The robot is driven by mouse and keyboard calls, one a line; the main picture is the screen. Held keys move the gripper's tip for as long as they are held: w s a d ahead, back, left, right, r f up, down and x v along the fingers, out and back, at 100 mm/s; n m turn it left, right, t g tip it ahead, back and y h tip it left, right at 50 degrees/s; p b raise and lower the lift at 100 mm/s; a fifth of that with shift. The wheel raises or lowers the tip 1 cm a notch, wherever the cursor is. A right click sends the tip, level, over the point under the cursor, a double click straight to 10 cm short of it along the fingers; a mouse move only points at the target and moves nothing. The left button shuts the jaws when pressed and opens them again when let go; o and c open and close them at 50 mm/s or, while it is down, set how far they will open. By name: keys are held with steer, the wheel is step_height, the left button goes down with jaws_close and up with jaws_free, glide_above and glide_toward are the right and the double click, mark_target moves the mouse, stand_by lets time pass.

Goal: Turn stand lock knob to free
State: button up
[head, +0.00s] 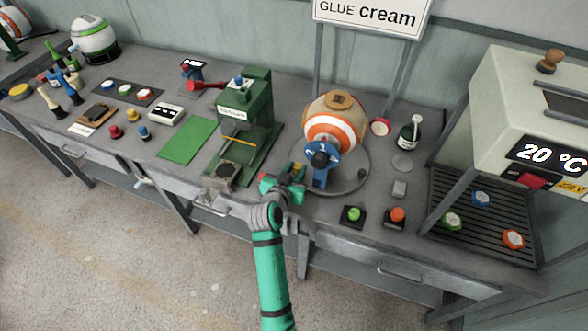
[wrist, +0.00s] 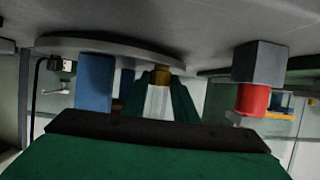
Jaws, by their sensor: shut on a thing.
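The ball stand has a blue bracket (head: 320,157) on a round grey base (head: 352,182) and carries a white and orange ball (head: 336,118). My gripper (head: 297,171) is at the left front of this stand, low over the bench. In the wrist view, which looks upside down, the dark green fingers (wrist: 160,98) close around a brass-coloured knob (wrist: 160,76) beside the stand's blue posts (wrist: 95,82). The fingers hide part of the knob. Its pointer or marking cannot be made out, so its turn position is unclear.
A green press (head: 245,115) stands to the left of the gripper. A green button (head: 353,215) and an orange button (head: 396,215) sit at the bench's front edge, right of it. A heater box (head: 525,130) stands at the far right.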

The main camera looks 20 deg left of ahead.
steer(key=shift+w+d+f+n+g+y, duration=0.1)
steer(key=shift+d+n+g+y, duration=0.1)
steer(key=shift+n+y, duration=0.9)
steer(key=shift+d+n+g+y, duration=0.2)
steer(key=shift+n+y, duration=0.7)
steer(key=shift+y, duration=0.3)
steer(key=shift+a, duration=0.1)
steer(key=o, duration=1.1)
steer(key=shift+c, duration=0.2)
steer(key=shift+d+r, duration=0.2)
